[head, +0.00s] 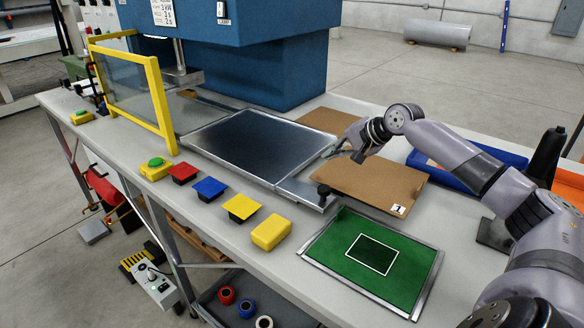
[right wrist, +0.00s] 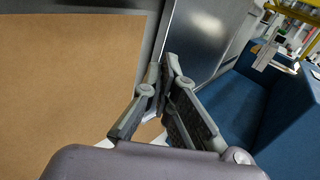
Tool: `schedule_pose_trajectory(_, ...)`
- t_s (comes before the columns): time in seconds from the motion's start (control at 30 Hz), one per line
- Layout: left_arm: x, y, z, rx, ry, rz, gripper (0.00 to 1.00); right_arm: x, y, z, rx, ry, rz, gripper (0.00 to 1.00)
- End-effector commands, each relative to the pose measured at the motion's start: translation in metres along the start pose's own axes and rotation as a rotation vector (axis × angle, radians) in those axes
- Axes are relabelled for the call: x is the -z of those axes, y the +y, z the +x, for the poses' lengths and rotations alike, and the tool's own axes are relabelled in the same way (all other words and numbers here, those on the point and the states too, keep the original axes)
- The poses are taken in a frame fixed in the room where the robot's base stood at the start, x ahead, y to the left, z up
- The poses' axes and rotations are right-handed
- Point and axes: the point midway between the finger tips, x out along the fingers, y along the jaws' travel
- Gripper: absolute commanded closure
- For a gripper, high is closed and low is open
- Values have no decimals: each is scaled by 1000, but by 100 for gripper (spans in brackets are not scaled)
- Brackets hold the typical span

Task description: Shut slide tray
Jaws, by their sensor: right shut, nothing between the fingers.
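The slide tray (head: 242,142) is a dark flat plate with a bright metal rim, drawn out from the blue press along the bench. Its near right end has a metal plate with a black knob (head: 323,191). My right gripper (head: 334,154) is by the tray's right edge, above the brown board side, with its fingers shut and empty. In the right wrist view the fingertips (right wrist: 166,70) lie in front of the tray's edge, and the dark tray surface (right wrist: 200,35) is beyond. I cannot tell whether they touch it. My left gripper is not in view.
The blue press (head: 250,55) stands behind the tray, with a yellow-framed clear guard (head: 130,90) at left. Brown boards (head: 375,180) and a green mat (head: 370,262) lie at right. Coloured blocks (head: 210,188) line the front edge. A blue bin (head: 460,165) is behind my arm.

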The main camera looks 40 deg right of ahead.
Motion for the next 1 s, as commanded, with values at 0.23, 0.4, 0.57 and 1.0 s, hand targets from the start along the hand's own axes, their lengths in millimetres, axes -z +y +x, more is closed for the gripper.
schedule_pose_trajectory(0.23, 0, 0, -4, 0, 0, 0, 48, -5, 5, 10, -19, -35, 29, 100)
schedule_pose_trajectory(0.4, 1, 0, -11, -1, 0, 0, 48, -7, 3, 40, -16, -36, 29, 100)
schedule_pose_trajectory(0.57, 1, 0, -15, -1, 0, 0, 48, -8, 5, 69, -17, -34, 27, 100)
schedule_pose_trajectory(1.0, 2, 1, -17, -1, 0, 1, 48, -8, 7, 98, -20, -30, 23, 100)
